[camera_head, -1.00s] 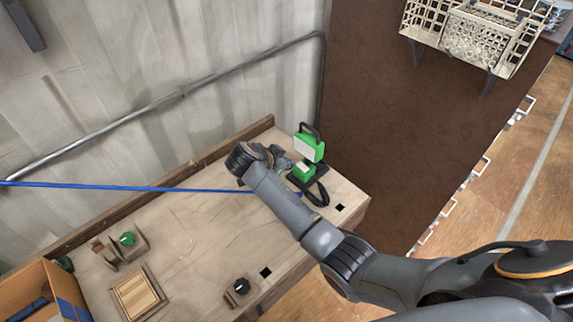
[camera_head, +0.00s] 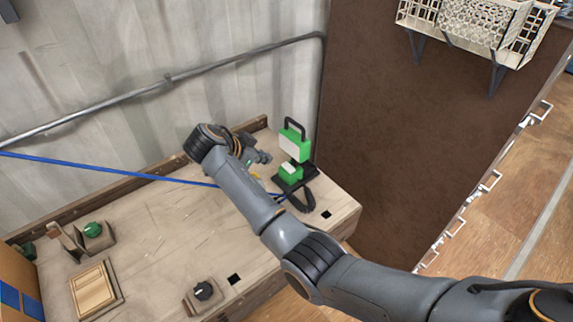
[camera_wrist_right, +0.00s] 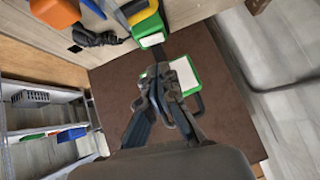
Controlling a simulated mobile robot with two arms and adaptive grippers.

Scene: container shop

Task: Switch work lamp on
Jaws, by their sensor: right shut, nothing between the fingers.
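The work lamp (camera_head: 293,145) has a green frame, a pale front panel and a black handle on top. It stands upright at the back right corner of the workbench. A green box with a white top (camera_head: 290,173) sits just below it on a black base. My right gripper (camera_head: 262,158) is shut and empty, just left of the lamp. In the right wrist view my shut fingers (camera_wrist_right: 162,77) overlap the lamp's green frame (camera_wrist_right: 192,83); I cannot tell whether they touch it. The green box (camera_wrist_right: 148,30) shows beyond the fingertips. My left gripper is out of view.
A tall brown panel (camera_head: 400,150) stands close right of the lamp. A blue line crosses above the bench.

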